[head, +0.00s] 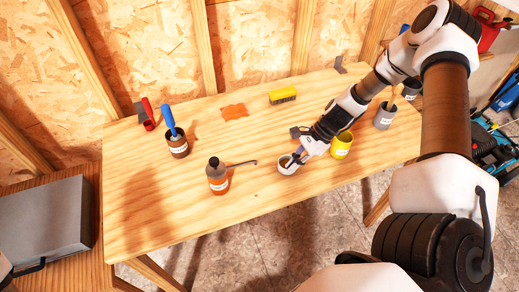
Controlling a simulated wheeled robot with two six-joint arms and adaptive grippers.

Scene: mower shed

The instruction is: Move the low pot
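A low, pale grey pot (287,168) with a white label stands upright near the front middle of the wooden workbench (190,220). My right gripper (295,160) reaches down to it from the upper right, with its fingertips at the pot's rim. The fingers partly cover the pot's opening. I cannot tell whether they are closed on its wall. My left gripper is not in view.
A yellow pot (341,148) stands close to the right, by my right wrist. A grey pot (384,118) is farther right. A bottle with orange contents (218,180) and a bent metal hook (242,163) are left. The bench's left front is clear.

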